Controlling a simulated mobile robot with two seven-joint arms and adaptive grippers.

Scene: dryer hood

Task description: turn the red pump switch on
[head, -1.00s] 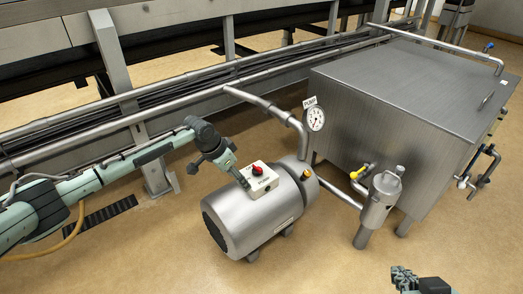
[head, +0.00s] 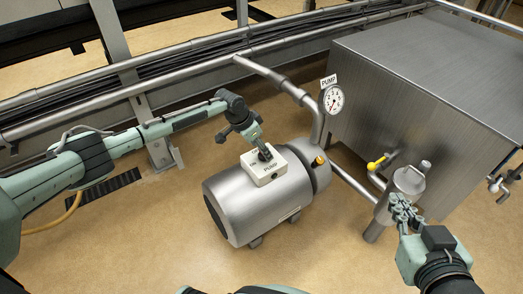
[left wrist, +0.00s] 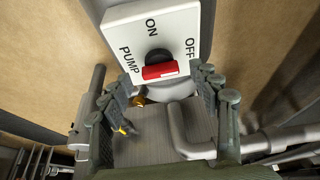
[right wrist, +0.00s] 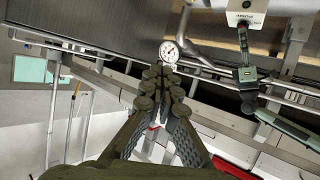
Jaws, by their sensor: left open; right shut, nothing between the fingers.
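The white switch box (head: 263,172) sits on top of the steel pump motor (head: 245,210). My left gripper (head: 263,152) is over the box in the head view and hides the red switch there. In the left wrist view the red switch (left wrist: 160,71) shows on a black hub, on the white plate (left wrist: 185,18) marked ON, OFF and PUMP. The open fingers of my left gripper (left wrist: 163,88) lie on either side of the switch, apart from it as far as I can see. My right gripper (head: 400,208) is shut and empty, in front of the steel filter pot.
A pressure gauge (head: 333,99) with a PUMP tag stands behind the motor. A large steel tank (head: 420,80) fills the right side. A yellow-handled valve (head: 378,162) and the filter pot (head: 409,180) stand by it. Pipes run along the back; floor in front is clear.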

